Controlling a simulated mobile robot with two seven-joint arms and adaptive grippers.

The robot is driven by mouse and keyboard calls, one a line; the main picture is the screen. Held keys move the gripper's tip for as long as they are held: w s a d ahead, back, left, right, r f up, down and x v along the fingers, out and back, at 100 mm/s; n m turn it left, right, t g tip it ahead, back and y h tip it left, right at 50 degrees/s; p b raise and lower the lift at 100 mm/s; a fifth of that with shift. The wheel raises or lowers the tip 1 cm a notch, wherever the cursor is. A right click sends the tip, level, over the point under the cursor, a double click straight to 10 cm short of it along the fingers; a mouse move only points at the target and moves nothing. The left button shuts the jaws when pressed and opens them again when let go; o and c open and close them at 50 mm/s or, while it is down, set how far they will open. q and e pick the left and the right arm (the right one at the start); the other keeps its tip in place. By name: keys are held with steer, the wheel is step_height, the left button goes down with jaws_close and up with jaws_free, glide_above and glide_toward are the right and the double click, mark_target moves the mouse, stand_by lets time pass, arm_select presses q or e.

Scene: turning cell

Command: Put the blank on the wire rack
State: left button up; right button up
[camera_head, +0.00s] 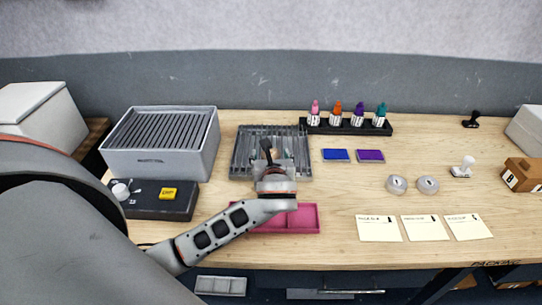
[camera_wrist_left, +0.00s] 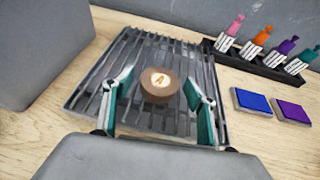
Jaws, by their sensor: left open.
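The blank (camera_wrist_left: 158,87) is a short round brown piece with a pale top marked with a letter A. In the left wrist view it sits on the slats of the grey wire rack (camera_wrist_left: 205,62), near its middle. The rack also shows in the head view (camera_head: 243,150), where my arm partly hides it. My left gripper (camera_head: 270,153) is over the rack. Its fingers (camera_wrist_left: 160,80) are open, one on each side of the blank, with gaps visible. The blank is mostly hidden in the head view. My right gripper is not in view.
A grey slatted box (camera_head: 150,163) stands left of the rack. A magenta tray (camera_head: 307,217) lies in front, partly under my arm. A black holder (camera_head: 349,127) with several bottles, a blue pad (camera_head: 336,155) and a purple pad (camera_head: 370,156) are to the right.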

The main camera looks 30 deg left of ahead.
arm_select(q)
steer(key=v, duration=1.2)
steer(key=shift+s+d, duration=0.1)
steer(key=shift+d, duration=0.05)
